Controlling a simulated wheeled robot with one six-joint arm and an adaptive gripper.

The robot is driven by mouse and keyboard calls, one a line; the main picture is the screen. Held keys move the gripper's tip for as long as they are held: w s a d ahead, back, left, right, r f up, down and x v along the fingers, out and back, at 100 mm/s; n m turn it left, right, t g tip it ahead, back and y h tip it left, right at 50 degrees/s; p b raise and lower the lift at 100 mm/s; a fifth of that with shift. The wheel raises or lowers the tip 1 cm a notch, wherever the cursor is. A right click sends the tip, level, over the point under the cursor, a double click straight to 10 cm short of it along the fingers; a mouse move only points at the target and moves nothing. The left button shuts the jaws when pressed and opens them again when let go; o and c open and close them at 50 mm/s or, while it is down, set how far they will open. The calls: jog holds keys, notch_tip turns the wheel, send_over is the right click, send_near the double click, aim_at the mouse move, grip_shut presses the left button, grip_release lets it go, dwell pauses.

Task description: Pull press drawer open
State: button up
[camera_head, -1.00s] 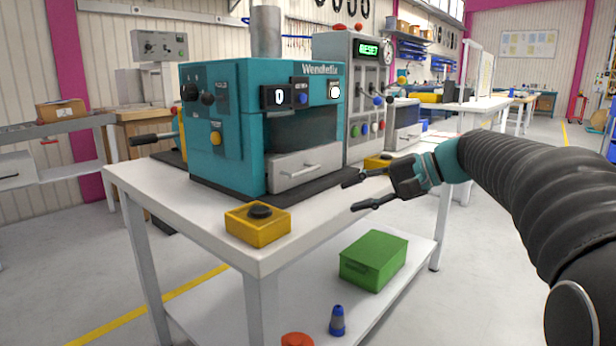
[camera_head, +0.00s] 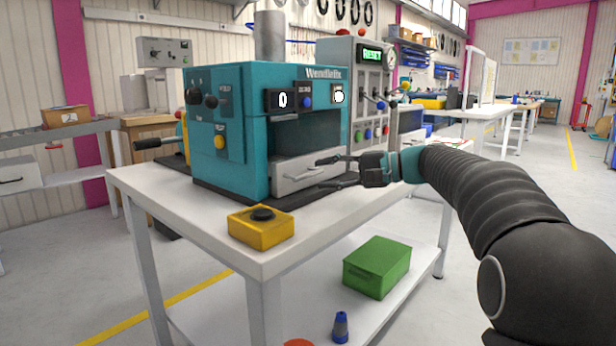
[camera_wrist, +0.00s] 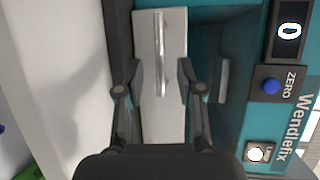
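The teal press (camera_head: 230,130), labelled Wendlefix, stands on a white table. Its grey drawer (camera_head: 284,180) sits low in the front, with a bar handle (camera_head: 303,173). The drawer front looks flush with the press. In the wrist view the drawer front (camera_wrist: 178,120) lies ahead, with the handle (camera_wrist: 159,55) upright in the picture. My gripper (camera_head: 330,173) is open in front of the drawer. In the wrist view its fingers (camera_wrist: 158,75) stand on either side of the handle, apart from it. Whether the fingertips are level with the handle in depth is unclear.
A yellow button box (camera_head: 261,232) stands at the table's front corner. A grey control cabinet (camera_head: 362,90) stands behind the press. The white tabletop (camera_head: 190,218) is bare at front left.

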aim_at(312, 175)
jog(key=shift+x, duration=2.3)
